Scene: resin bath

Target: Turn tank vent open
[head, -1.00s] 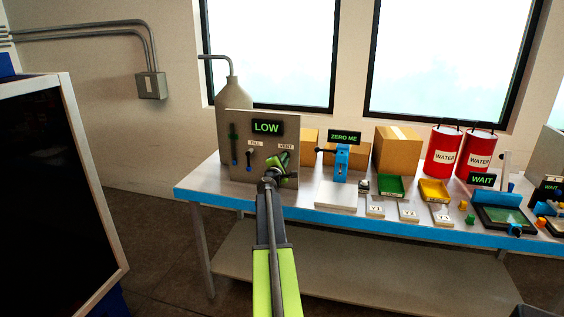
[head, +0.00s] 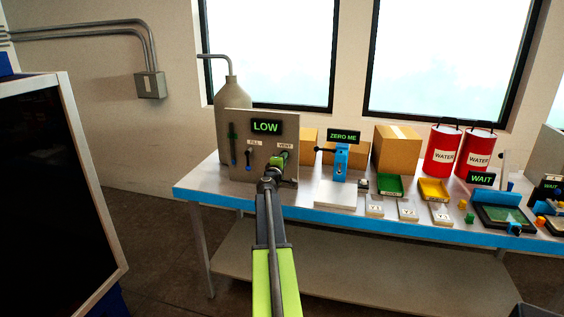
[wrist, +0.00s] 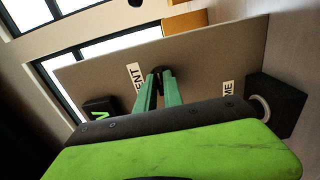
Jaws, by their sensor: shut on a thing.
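The tank panel (head: 241,118) stands upright at the left end of the bench, with a green LOW display (head: 266,127). The VENT label (head: 285,145) is at its right side; the label also shows in the wrist view (wrist: 136,76). My gripper (head: 281,157) is at the panel just below that label. In the wrist view its green fingers (wrist: 158,85) are closed on the dark vent handle (wrist: 157,71). The head view hides most of the handle behind the gripper, so its angle is hard to tell.
The FILL handle (head: 248,158) is just left on the same panel. A grey tank (head: 232,91) stands behind it. The ZERO ME stand (head: 342,160) is close on the right. Trays, boxes and red water cans (head: 443,150) fill the bench further right.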

